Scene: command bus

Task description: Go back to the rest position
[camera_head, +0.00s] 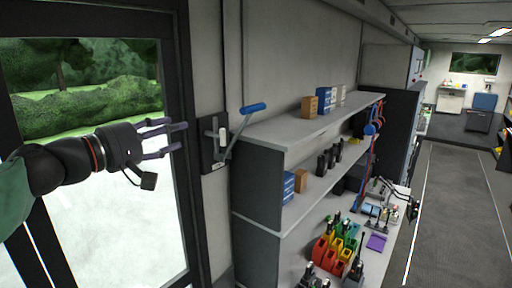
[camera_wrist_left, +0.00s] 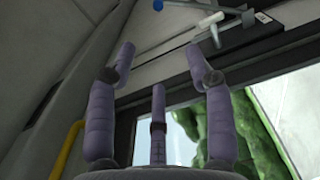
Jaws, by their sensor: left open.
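My left gripper (camera_head: 176,139) is open and empty in the head view, in front of the glass door on the left. It points right, toward a wall-mounted lever with a blue handle (camera_head: 253,108), and stays apart from it. In the left wrist view the spread fingers of my left gripper (camera_wrist_left: 158,60) show with nothing between them. The lever's blue end (camera_wrist_left: 158,5) and its mount (camera_wrist_left: 262,30) show beyond the fingertips. My right gripper does not show clearly in either view.
A grey shelf unit (camera_head: 258,187) stands right of the lever, with small boxes (camera_head: 326,100) on top and red, green and yellow items (camera_head: 336,246) lower down. A dark door frame (camera_head: 181,100) borders the window. The aisle floor (camera_head: 458,215) at the right is clear.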

